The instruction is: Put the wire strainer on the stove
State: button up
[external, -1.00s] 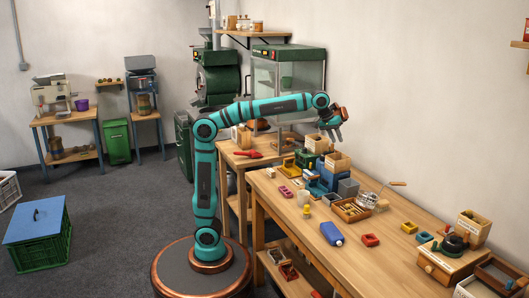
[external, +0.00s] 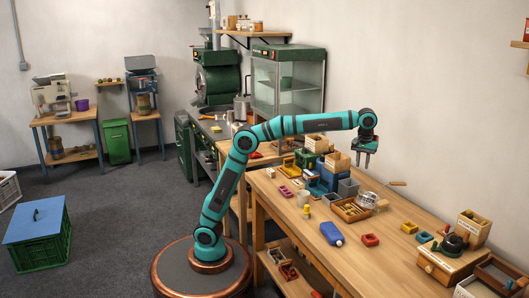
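The wire strainer (external: 367,200), a round mesh bowl with a wooden handle (external: 397,183), lies on the workbench at the edge of a wooden compartment tray. My gripper (external: 363,166) points down above the strainer, apart from it. Its two fingers are spread with nothing visible between them. A dark, green-fronted counter unit (external: 209,136) stands at the back, beside the roaster; it looks like the stove, but its top is small and partly hidden.
The wooden tray (external: 345,216) and grey bins (external: 347,187) sit close to the strainer. A blue bottle (external: 331,233) and red dish (external: 370,240) lie nearer. A glass-fronted cabinet (external: 287,85) stands behind my arm. The bench's right-middle surface is mostly clear.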

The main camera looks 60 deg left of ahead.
notch_tip(320, 180, down, 15)
grip_shut()
dwell(0.7)
